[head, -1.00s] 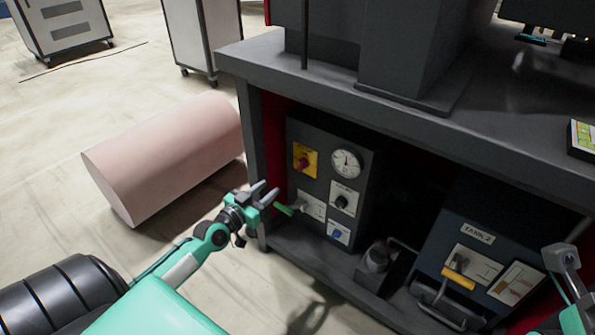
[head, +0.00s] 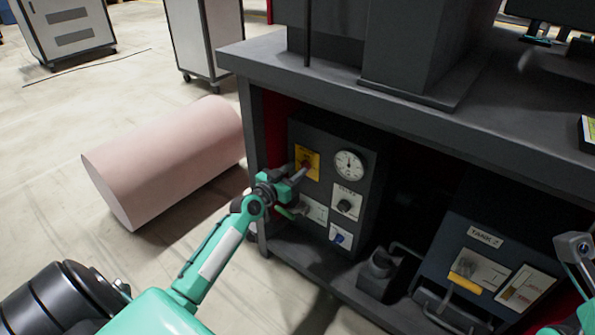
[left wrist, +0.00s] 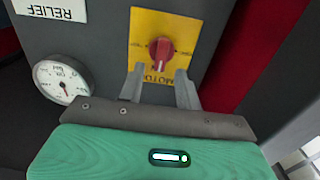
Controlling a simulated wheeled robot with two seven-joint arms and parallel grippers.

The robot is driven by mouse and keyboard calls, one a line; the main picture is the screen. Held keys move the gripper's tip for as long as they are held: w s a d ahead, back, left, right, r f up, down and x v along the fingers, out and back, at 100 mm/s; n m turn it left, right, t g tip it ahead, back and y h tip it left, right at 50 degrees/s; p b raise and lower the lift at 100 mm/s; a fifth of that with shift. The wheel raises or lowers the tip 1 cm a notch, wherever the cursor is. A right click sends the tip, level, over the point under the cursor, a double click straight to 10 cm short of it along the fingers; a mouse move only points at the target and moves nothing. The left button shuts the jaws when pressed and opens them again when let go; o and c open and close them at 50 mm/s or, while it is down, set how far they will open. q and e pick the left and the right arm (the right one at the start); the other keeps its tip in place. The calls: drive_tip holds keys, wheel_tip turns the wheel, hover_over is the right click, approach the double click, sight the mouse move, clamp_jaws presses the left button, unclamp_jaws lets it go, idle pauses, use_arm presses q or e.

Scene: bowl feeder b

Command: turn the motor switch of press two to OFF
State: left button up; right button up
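The motor switch is a red knob (left wrist: 161,51) on a yellow plate (head: 313,153), at the upper left of a dark control box under the bench. In the left wrist view its yellow plate (left wrist: 186,22) reads MOTOR, and the small side labels are too blurred to read. The knob's grip looks upright in that view. My left gripper (head: 299,176) is at the plate. Its two fingers (left wrist: 159,88) are apart with an empty gap, just short of the knob and roughly lined up with it. My right gripper (head: 574,247) shows partly at the right edge; its fingers are unclear.
The box also carries a gauge (head: 349,165), a black relief knob (head: 345,206) and a blue control (head: 340,238). A green lever (head: 287,212) juts out just below my left gripper. The bench top (head: 430,125) overhangs. A TANK 2 unit (head: 460,232) stands right; a pink cylinder (head: 165,160) lies left.

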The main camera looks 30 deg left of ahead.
use_arm(q)
drive_tip(key=shift+w+d, duration=0.1)
drive_tip(key=shift+w, duration=0.85)
drive_tip(key=shift+c, duration=0.4)
clamp_jaws()
